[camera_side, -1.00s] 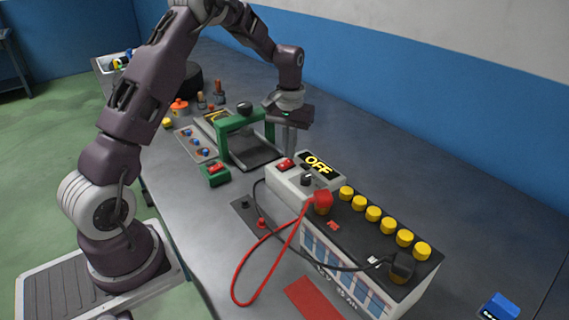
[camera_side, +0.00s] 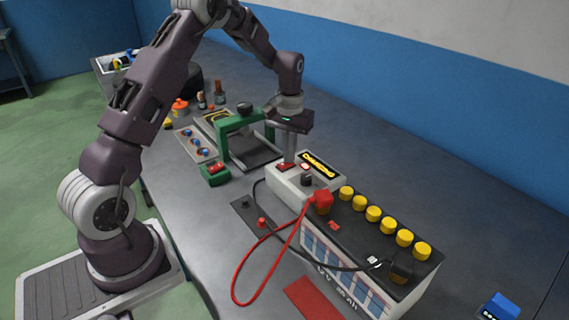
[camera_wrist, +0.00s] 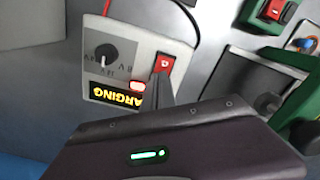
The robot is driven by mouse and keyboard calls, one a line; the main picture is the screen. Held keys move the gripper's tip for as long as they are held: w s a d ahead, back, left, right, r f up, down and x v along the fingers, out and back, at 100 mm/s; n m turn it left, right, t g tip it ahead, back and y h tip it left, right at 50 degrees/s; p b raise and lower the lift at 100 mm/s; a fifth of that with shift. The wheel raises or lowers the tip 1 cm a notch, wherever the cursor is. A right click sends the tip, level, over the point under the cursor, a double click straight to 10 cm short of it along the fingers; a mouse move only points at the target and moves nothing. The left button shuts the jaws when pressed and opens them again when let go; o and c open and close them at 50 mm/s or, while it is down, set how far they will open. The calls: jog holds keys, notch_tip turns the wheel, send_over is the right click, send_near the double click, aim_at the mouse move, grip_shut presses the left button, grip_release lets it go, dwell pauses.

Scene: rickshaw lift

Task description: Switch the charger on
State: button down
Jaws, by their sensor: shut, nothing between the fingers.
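The charger is a pale box (camera_side: 290,188) at the end of the battery. Its red rocker switch (camera_side: 284,167) also shows in the wrist view (camera_wrist: 166,63). Its display (camera_wrist: 117,95) reads "CHARGING" in yellow, upside down in the wrist view. A small lamp (camera_wrist: 137,86) glows red beside it. A black knob (camera_wrist: 105,53) sits on the same face. My gripper (camera_side: 289,161) is shut and empty, pointing down, with its tips at the switch. Whether they still touch it, I cannot tell; the fingers hide part of the switch's edge.
The battery (camera_side: 375,252) has several yellow caps, a red clamp (camera_side: 322,201) and a black clamp (camera_side: 401,268). Their cables loop over the bench. A green press frame (camera_side: 236,125) and a green switch box (camera_side: 215,174) stand close behind the charger. The bench on the right is mostly clear.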

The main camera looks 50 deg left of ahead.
jog(key=shift+r, duration=3.45)
jog(key=s+d+r+m+t, duration=0.3)
jog(key=s+d+r, duration=0.75)
jog(key=r, duration=0.25)
jog(key=s+d+m+t, duration=0.1)
jog(key=s+d, duration=0.2)
jog(key=s, duration=0.6)
jog(key=s+d+m+t, duration=0.1)
jog(key=s+d+m, duration=0.1)
jog(key=s, duration=0.7)
jog(key=shift+s+d+f+t, duration=0.2)
jog(key=shift+s+d+t, duration=0.1)
jog(key=shift+d, duration=0.3)
